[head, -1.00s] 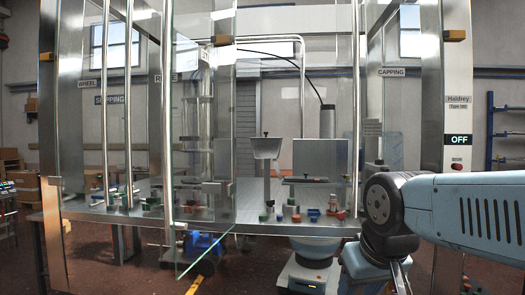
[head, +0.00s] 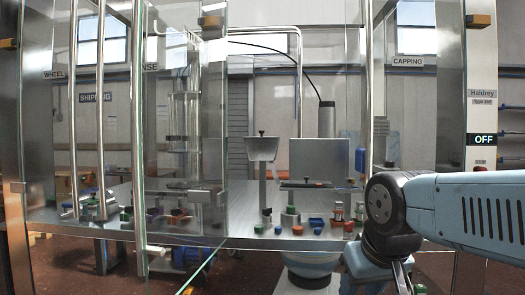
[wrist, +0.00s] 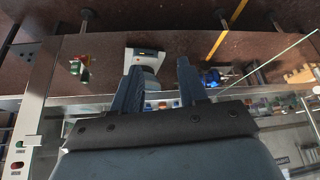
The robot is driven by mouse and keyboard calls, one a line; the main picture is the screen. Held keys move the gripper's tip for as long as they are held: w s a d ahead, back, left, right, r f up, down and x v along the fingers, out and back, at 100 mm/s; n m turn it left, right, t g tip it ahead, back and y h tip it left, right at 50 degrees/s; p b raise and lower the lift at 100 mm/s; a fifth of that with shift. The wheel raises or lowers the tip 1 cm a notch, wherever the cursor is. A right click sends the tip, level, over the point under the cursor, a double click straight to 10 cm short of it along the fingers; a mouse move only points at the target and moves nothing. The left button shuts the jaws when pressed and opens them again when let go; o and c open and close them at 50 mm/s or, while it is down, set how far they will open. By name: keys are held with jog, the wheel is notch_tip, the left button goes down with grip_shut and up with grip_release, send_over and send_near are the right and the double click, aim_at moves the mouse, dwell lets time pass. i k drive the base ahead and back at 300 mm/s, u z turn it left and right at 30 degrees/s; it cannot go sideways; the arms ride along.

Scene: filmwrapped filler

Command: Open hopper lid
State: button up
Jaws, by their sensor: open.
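A grey metal funnel-shaped hopper (head: 262,150) stands on a thin post above the machine's deck, in the middle of the head view. A small dark knob (head: 262,134) sits on its top, which looks closed; the lid's edges are too small to make out. My gripper shows in the wrist view (wrist: 160,88) with its two dark fingers spread and nothing between them. The hopper is not clearly seen in the wrist view.
Glass panels (head: 185,120) and steel uprights (head: 366,100) frame the machine, with a gap before the hopper. Several small coloured parts (head: 315,222) stand along the deck's front edge. A white-based device (wrist: 146,58) sits below. A panel (head: 484,139) reads OFF.

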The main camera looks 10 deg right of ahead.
aim_at(261, 132)
jog(key=z, duration=0.05)
jog(key=i, duration=2)
jog(key=z, duration=0.3)
